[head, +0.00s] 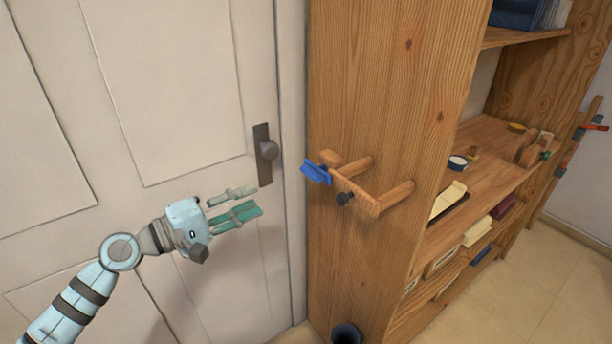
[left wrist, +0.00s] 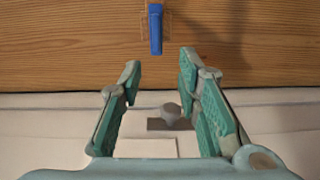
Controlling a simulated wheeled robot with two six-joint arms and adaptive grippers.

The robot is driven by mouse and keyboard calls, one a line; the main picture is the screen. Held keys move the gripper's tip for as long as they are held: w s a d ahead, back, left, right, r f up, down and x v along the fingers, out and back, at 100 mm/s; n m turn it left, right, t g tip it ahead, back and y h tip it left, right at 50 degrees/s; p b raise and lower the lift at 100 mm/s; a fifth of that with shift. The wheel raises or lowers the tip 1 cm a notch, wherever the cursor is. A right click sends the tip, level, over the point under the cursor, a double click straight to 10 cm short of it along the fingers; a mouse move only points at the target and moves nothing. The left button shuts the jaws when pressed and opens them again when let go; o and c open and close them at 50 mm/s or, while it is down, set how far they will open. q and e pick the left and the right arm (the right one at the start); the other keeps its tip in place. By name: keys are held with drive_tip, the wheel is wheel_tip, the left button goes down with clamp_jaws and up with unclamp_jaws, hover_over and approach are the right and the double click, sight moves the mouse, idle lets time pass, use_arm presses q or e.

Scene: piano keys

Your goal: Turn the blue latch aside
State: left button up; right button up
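The blue latch (head: 316,172) sits at the left end of a wooden bar (head: 350,190) held out on pegs from the side of a wooden bookcase. A dark knob shows on the bar. In the left wrist view the blue latch (left wrist: 155,28) is beyond the fingertips, near the top middle. My left gripper (head: 250,200) is left of the latch and a little lower, in front of the white door. Its fingers (left wrist: 160,70) are apart with nothing between them, clear of the latch. My right gripper is in neither view.
A white door (head: 170,90) with a round knob (head: 268,150) stands at the left, behind my arm. The wooden bookcase (head: 380,80) has shelves with small items to the right. A dark bin (head: 345,332) stands on the floor below.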

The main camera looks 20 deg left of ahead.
sight(307, 175)
use_arm(q)
drive_tip(key=x, duration=0.4)
drive_tip(key=p+x, duration=0.1)
drive_tip(key=x, duration=0.4)
drive_tip(key=p+x, duration=0.1)
drive_tip(key=x, duration=0.4)
drive_tip(key=shift+s+d+r, duration=0.15)
drive_tip(key=shift+d+r, duration=0.15)
drive_tip(key=shift+r, duration=0.1)
drive_tip(key=shift+a, duration=0.1)
drive_tip(key=shift+c, duration=0.3)
clamp_jaws()
